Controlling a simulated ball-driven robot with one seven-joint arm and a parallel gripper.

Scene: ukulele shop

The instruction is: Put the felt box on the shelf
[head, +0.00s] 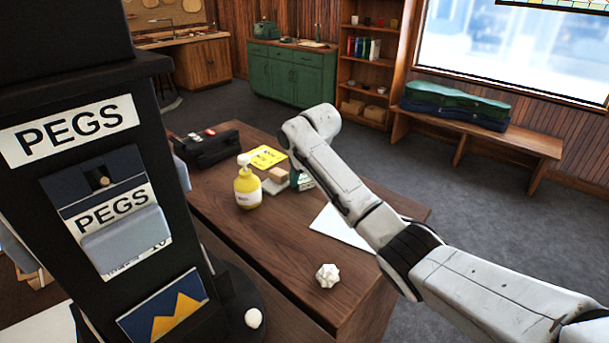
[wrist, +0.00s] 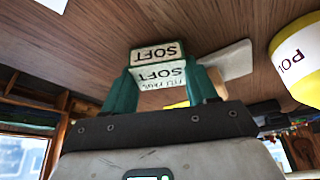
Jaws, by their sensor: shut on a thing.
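A small pale box printed SOFT (wrist: 158,72) is between the two green fingers of my gripper (wrist: 163,88) in the wrist view; I take it for the felt box. My gripper is shut on it. In the head view my gripper is mostly hidden behind my arm, with green finger parts (head: 300,181) showing over the table. I cannot tell whether the box touches the tabletop. The tall wooden shelf unit (head: 344,62) stands at the back wall, with books, small items and boxes on its boards.
A bench (head: 520,142) carries instrument cases. Open carpet (head: 450,180) lies behind the table.

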